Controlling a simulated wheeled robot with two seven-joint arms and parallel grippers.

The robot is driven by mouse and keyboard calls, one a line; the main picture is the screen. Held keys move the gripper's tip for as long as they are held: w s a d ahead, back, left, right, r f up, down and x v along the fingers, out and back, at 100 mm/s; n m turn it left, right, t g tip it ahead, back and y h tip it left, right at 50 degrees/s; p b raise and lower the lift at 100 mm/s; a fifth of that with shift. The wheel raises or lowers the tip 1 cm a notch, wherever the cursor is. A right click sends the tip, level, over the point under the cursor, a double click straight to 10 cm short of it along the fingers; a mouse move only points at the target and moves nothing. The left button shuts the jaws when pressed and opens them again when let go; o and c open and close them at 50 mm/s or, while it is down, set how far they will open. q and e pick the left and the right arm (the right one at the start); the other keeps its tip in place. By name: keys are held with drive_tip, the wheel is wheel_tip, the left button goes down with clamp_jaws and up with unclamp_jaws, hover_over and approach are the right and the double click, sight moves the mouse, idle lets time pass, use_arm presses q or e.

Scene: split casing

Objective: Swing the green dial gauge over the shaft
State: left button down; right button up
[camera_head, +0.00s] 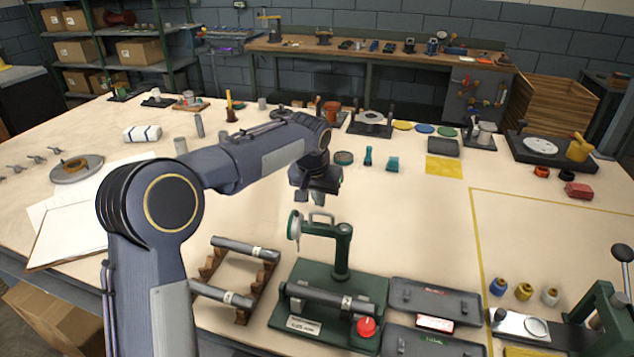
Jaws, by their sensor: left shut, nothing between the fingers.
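The green dial gauge (295,226) sits at the left end of a green swing arm (322,229) with a grey loop handle. The arm joins a green post (342,255) on a green base. The dial is left of the post, and in the picture it appears beyond the shaft line, not over it. The dark shaft (325,297) lies across the front of the base, near a red knob (366,326). My left gripper (313,197) is shut and empty, pointing down just above and behind the arm and handle, apparently apart from them. My right gripper is not in view.
A wooden rack (210,265) with two spare shafts stands left of the base. Dark cases (434,299) lie at right. A yellow-lined area (550,230) is right of them, with small bottles and a green press. Bare tabletop (410,220) lies right of the gauge.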

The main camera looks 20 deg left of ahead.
use_arm(q)
drive_tip(key=shift+s+a+r, duration=0.1)
drive_tip(key=shift+s+r, duration=0.2)
drive_tip(key=shift+s, duration=0.6)
drive_tip(key=shift+s+a+r, duration=0.1)
drive_tip(key=shift+s+r, duration=0.15)
drive_tip(key=shift+s, duration=0.65)
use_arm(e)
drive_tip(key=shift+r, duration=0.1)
use_arm(q)
drive_tip(key=shift+s+d, duration=0.1)
drive_tip(key=shift+s, duration=0.05)
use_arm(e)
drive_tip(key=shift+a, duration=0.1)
